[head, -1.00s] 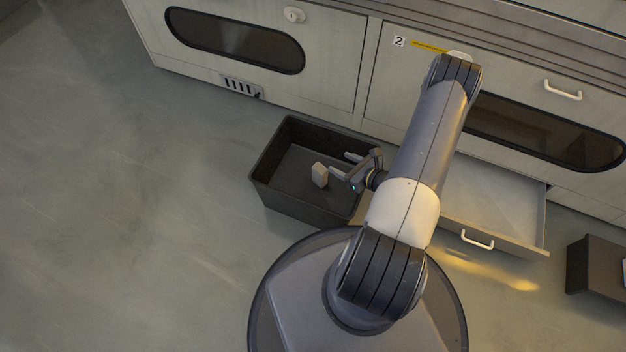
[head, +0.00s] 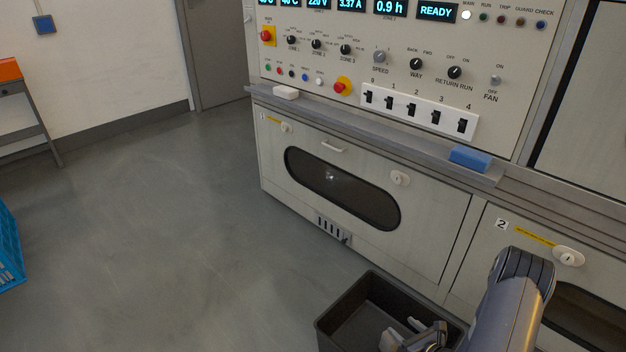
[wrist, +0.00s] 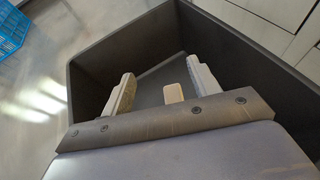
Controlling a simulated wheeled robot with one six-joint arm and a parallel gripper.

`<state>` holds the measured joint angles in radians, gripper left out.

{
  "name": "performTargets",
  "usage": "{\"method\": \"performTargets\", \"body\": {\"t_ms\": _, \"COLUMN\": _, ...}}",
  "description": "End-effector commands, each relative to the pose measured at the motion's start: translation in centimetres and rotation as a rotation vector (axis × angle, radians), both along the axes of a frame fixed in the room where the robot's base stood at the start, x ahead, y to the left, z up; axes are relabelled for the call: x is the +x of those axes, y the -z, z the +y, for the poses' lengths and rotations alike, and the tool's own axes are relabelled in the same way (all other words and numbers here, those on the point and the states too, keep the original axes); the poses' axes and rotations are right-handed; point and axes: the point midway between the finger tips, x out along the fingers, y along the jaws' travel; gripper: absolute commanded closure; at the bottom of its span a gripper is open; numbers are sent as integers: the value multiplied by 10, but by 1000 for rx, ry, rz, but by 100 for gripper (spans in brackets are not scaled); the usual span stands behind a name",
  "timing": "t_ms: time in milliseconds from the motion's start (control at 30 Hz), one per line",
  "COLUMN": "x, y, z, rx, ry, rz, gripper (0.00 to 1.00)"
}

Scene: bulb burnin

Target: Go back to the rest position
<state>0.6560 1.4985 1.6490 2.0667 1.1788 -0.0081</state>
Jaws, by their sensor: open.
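My gripper (wrist: 161,69) is open in the wrist view, its two pale fingers spread over the dark bin (wrist: 225,42). A small beige block (wrist: 173,93) shows between the fingers, with a gap on either side. I cannot tell whether the block rests on the bin floor. In the head view my gripper (head: 404,333) is at the bottom edge, at the dark bin (head: 345,304), and partly cut off. My arm comes in from the lower right and hides part of the cabinet.
A cabinet (head: 440,215) with a control panel (head: 390,60) stands behind the bin. A ledge (head: 350,118) carries a blue block (head: 470,158) and a white block (head: 286,92). A blue crate (head: 8,250) is at far left. The floor (head: 190,240) between is clear.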

Motion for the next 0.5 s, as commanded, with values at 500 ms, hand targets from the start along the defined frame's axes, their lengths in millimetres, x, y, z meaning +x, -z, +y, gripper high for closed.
{"method": "performTargets", "body": {"t_ms": 500, "x": 30, "y": -33, "z": 13, "rx": 2, "ry": -1, "rz": -1, "gripper": 42}}
